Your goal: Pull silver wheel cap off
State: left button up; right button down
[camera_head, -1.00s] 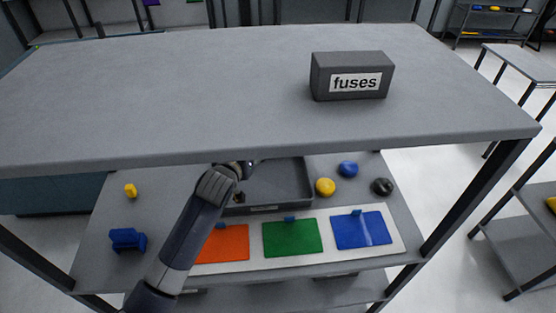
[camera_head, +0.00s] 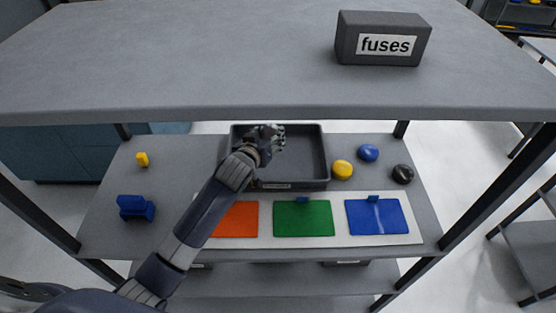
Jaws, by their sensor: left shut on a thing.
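My left gripper (camera_head: 272,138) is over the dark grey tray (camera_head: 318,150) on the middle shelf, near its left half. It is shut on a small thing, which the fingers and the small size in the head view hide. I cannot make out a silver wheel cap by sight. My left arm comes up from the lower left across the shelf. My right gripper is not in view.
The top shelf edge (camera_head: 300,112) overhangs the back. A fuses box (camera_head: 383,22) stands on top. Yellow (camera_head: 342,170), blue (camera_head: 368,153) and black (camera_head: 403,174) round things lie right of the tray. Orange (camera_head: 238,220), green (camera_head: 303,219) and blue (camera_head: 376,217) sheets lie in front.

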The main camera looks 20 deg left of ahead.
pick_arm(q)
jog(key=shift+f, duration=0.1)
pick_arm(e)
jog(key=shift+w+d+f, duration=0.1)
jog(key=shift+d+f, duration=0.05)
pick_arm(q)
jog(key=o, duration=1.2)
jog(key=shift+o, duration=0.2)
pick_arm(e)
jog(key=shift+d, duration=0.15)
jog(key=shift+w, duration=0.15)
pick_arm(q)
jog(key=v, duration=1.2)
